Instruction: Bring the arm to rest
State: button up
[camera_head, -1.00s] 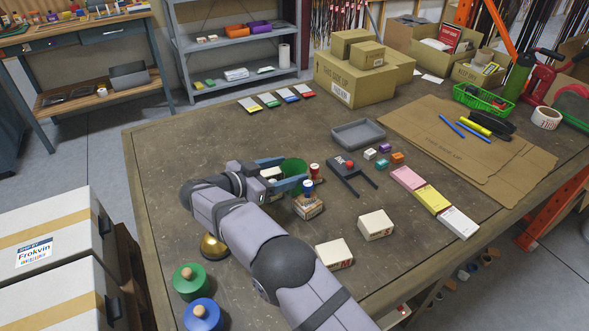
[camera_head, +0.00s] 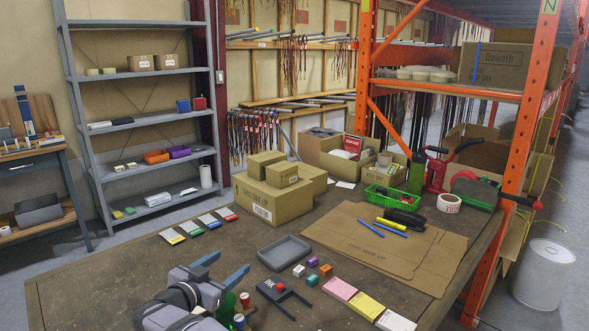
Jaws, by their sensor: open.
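My gripper (camera_head: 232,261) is at the lower left of the head view. Its two blue fingers are spread apart and nothing shows between their tips. It is over the dark table (camera_head: 90,290), to the left of the grey tray (camera_head: 284,256) and apart from it. My arm enters from the bottom edge, and most of it is out of the frame.
Red-topped (camera_head: 245,299) and green (camera_head: 229,306) items stand just below the gripper. A black stand (camera_head: 277,287) is to their right. Several coloured cards (camera_head: 200,226) lie behind the gripper, and cardboard boxes (camera_head: 272,205) stand farther back. An orange rack post (camera_head: 515,150) rises at right.

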jog(key=w+d+r+n+y+p, duration=0.4)
jog(key=d+r+n+y+p, duration=0.1)
jog(key=d+r+y, duration=0.3)
jog(key=s+d+f+g+p, duration=0.2)
jog(key=s+d, duration=0.6)
jog(key=s, duration=0.5)
jog(key=s+d+f+g+h+p, duration=0.1)
jog(key=s+d+f+g+p, duration=0.2)
jog(key=s+d+g, duration=0.4)
jog(key=s+d+f+g+h+p, duration=0.1)
jog(key=s+d+f+g, duration=0.3)
jog(key=s+d, duration=0.6)
jog(key=s+g+p, duration=0.1)
jog(key=s, duration=0.9)
jog(key=shift+s+d+n, duration=0.2)
jog(key=shift+n, duration=0.2)
